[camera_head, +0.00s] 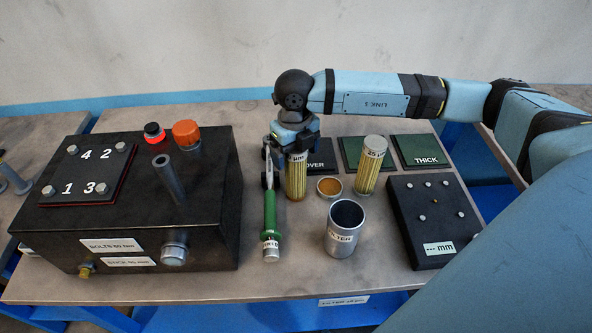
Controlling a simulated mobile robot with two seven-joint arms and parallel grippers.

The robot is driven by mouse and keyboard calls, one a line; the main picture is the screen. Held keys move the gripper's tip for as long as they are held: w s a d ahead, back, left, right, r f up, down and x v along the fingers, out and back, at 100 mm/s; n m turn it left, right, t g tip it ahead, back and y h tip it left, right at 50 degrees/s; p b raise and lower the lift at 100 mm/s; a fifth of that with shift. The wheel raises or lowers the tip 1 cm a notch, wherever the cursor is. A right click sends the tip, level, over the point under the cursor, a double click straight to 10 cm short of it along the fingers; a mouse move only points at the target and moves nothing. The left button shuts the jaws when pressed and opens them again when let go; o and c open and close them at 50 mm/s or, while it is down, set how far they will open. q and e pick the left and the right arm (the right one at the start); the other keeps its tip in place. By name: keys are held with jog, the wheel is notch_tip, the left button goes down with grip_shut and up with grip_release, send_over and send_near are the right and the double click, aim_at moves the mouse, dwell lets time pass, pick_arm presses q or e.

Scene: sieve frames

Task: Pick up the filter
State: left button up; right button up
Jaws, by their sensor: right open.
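A yellow pleated filter (296,182) stands upright on the table, just right of a green-handled tool. A second filter (369,168) with a pale cap marked "25" stands upright further right. My right gripper (294,147) is open at the top of the left filter, pointing down. It hides most of that filter's cap; only part of a "µm" marking shows. I cannot tell whether the fingers touch it. My left gripper is not in view.
The green-handled tool (270,215) lies close left of the filter. A small round amber-topped part (329,187), a metal cup (344,231) and a black measuring block (434,222) stand to the right. A large black housing (212,225) fills the left. Flat pads lie behind.

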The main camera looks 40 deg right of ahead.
jog(key=shift+f, duration=0.35)
jog(key=shift+c, duration=0.4)
jog(key=c, duration=1.4)
jog(key=shift+r, duration=0.1)
notch_tip(320, 180, up, 20)
jog(key=shift+f, duration=0.1)
